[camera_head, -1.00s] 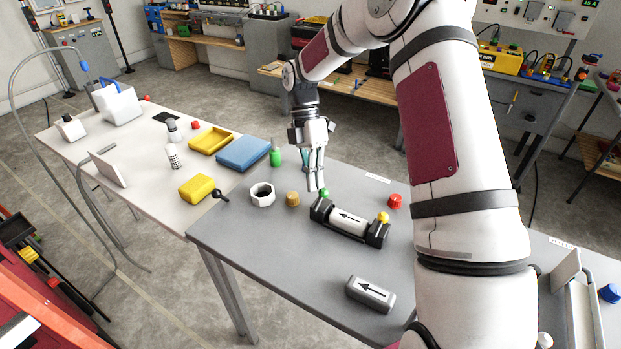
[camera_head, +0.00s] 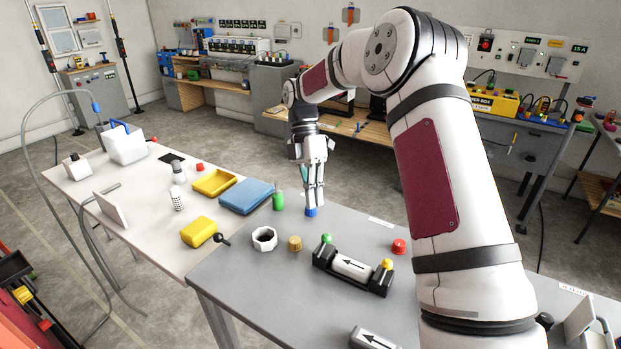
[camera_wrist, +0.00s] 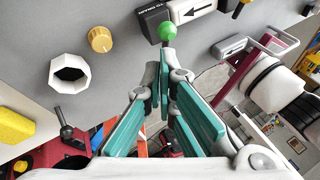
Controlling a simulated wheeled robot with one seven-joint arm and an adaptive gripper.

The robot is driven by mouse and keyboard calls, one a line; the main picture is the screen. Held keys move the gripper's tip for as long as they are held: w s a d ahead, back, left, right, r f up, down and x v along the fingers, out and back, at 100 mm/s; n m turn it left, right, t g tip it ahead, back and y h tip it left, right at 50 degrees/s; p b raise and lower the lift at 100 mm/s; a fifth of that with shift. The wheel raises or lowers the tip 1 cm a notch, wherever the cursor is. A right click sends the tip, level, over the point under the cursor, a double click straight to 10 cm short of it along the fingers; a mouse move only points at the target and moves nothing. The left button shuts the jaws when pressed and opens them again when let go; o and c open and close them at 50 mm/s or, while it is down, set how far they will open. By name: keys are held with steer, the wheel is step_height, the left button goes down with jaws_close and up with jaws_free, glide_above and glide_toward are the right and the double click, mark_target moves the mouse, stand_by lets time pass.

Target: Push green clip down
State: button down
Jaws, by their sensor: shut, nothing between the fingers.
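The green clip (camera_head: 326,239) is a round green knob at the left end of a black holder (camera_head: 378,284) on the grey table. A white cylinder with a black arrow (camera_head: 350,266) lies in the holder. A yellow knob (camera_head: 387,264) stands at its right end. My gripper (camera_head: 312,205) is shut and empty, pointing down, above and behind the green clip. In the wrist view the green clip (camera_wrist: 167,31) shows just beyond my gripper's fingertips (camera_wrist: 164,62), with a gap I cannot judge. The clip's lower part is hard to see.
A blue cap (camera_head: 310,212) shows right below my fingertips. A white ring (camera_head: 264,239), an ochre knob (camera_head: 295,243) and a red knob (camera_head: 399,247) stand around the holder.

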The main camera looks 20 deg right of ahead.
steer(key=v, duration=0.5)
steer(key=shift+w+r, duration=0.1)
stand_by(0.3)
